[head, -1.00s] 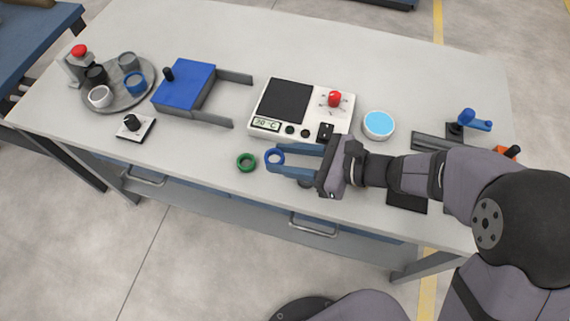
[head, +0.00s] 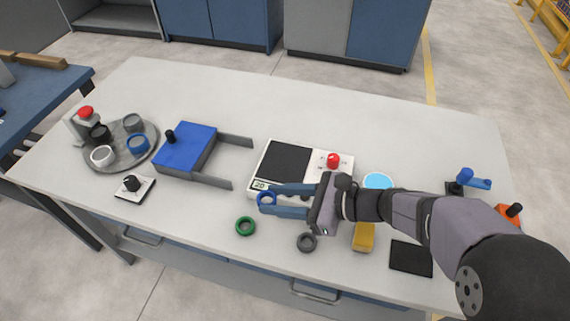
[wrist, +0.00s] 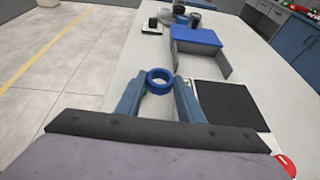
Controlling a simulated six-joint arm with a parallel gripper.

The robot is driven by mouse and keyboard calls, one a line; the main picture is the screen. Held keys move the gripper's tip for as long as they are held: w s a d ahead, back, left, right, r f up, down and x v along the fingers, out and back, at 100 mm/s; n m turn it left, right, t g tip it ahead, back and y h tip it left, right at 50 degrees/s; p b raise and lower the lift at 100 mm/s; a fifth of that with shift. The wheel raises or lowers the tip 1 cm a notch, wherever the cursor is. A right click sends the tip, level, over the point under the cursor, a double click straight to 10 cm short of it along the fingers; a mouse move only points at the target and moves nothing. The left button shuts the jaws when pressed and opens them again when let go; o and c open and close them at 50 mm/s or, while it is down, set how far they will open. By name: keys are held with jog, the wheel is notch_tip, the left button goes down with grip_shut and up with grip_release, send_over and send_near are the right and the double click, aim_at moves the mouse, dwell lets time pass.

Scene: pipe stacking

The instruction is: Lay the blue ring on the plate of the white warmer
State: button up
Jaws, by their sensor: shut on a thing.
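The blue ring (head: 267,200) is held between the fingertips of my gripper (head: 268,200), in front of the white warmer's front left corner in the head view. The ring also shows in the wrist view (wrist: 159,80), gripped between both blue fingers. The white warmer (head: 342,174) has a dark square plate (head: 287,160), a red knob and a small display. The plate is bare and also shows in the wrist view (wrist: 232,105). My gripper and wrist cover part of the warmer's front panel. The ring's height above the table is hard to tell.
A green ring (head: 245,226) and a grey ring (head: 307,242) lie on the table in front. A blue box with grey rails (head: 187,148) stands left of the warmer. A round tray (head: 121,161) with several cups is far left. A yellow block (head: 364,237) lies near my wrist.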

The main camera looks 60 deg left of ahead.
jog(key=shift+m+t+y, duration=0.3)
jog(key=shift+m+t, duration=0.2)
jog(key=w+a+r, duration=0.1)
jog(key=a, duration=0.1)
jog(key=w+a+r, duration=0.1)
jog(key=w+a, duration=0.1)
jog(key=w+a+r, duration=0.1)
jog(key=w+a, duration=0.1)
jog(key=shift+a+r, duration=0.1)
jog(key=shift+a, duration=0.3)
notch_tip(320, 180, up, 4)
jog(key=m+t+y, duration=0.1)
jog(key=m+t, duration=0.1)
send_over(292, 166)
jog(key=s, duration=0.1)
jog(key=shift+w+m+t, duration=0.5)
jog(key=shift+w, duration=0.05)
jog(key=shift+y, duration=0.4)
jog(key=shift+f, duration=5.2)
jog(key=shift+f, duration=0.2)
jog(key=o, duration=1)
jog(key=shift+r, duration=0.1)
jog(key=shift+r, duration=0.1)
